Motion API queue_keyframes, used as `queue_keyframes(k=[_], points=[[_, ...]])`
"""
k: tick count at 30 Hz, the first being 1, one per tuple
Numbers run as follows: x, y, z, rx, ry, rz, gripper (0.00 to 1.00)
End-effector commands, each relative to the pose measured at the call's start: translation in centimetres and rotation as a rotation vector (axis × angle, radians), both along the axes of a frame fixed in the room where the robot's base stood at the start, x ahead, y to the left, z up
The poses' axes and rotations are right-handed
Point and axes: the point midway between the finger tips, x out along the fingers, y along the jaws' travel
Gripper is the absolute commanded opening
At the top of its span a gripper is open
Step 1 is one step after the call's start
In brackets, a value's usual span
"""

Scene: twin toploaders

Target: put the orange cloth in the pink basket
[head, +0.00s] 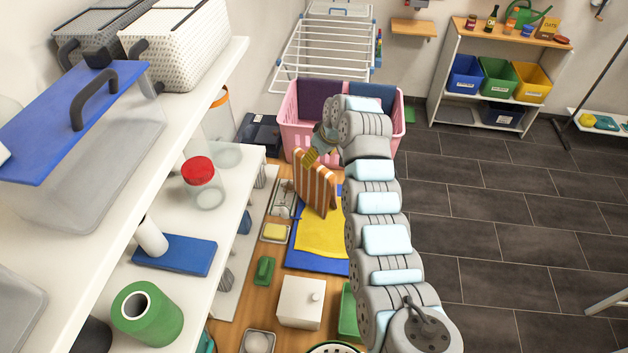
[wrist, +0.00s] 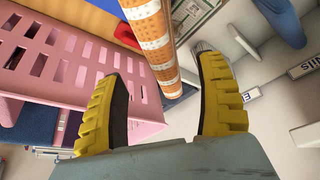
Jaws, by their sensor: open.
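The orange cloth (head: 315,184), with pale stripes, stands upright as a folded sheet on the wooden surface in the head view. In the wrist view the orange cloth (wrist: 152,38) runs down between my two yellow fingers. My gripper (head: 311,157) is at the top edge of the cloth, partly hidden by my arm. In the wrist view my gripper (wrist: 158,62) is open, with gaps on both sides of the cloth. The pink basket (head: 296,133) stands just behind the cloth. The pink basket also fills the left of the wrist view (wrist: 62,65).
A yellow cloth (head: 322,236) lies on a blue one (head: 303,258) in front. White shelves (head: 225,180) at the left hold a jar with a red lid (head: 199,172). A drying rack (head: 325,50) stands behind the basket. Dark floor (head: 480,210) is clear at the right.

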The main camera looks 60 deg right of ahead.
Motion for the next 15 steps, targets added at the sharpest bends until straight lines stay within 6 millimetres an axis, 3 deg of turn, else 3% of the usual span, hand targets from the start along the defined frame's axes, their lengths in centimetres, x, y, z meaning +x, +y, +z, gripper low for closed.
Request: queue_keyframes(k=[15], points=[[0.9, -0.3, -2.0, 0.001, 0.000, 0.001, 0.72]])
